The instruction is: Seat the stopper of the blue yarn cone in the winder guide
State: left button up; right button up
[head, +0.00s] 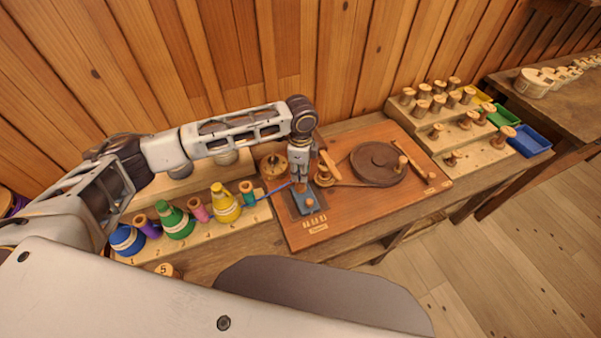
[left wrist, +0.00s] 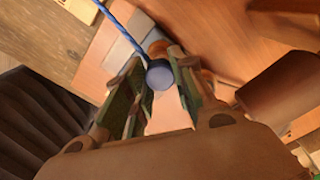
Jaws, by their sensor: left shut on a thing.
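The blue yarn cone (head: 127,240) stands at the left end of the spool rack. A blue strand (head: 268,193) reaches my left gripper (head: 300,186), which is over the winder board (head: 345,227). In the left wrist view, the gripper is shut on the round blue stopper (left wrist: 159,74), with the blue cord (left wrist: 118,26) running up from it. The winder guide, a blue-grey block (head: 309,202), lies right at the fingertips. I cannot tell whether the stopper touches it. My right gripper is not in view.
Green (head: 174,223) and yellow (head: 224,208) cones share the rack (head: 190,238) with small spools. A dark turntable (head: 376,163) sits on the board, right of the gripper. A stepped spool stand (head: 470,142) and coloured trays are farther right. A wooden wall backs the bench.

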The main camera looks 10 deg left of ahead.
pick_arm(q)
jog(key=shift+f, duration=0.45)
jog(key=shift+f, duration=0.7)
jog(key=o, duration=0.8)
jog(key=o, duration=0.4)
jog(key=shift+c, duration=0.2)
jog(key=shift+r, duration=0.1)
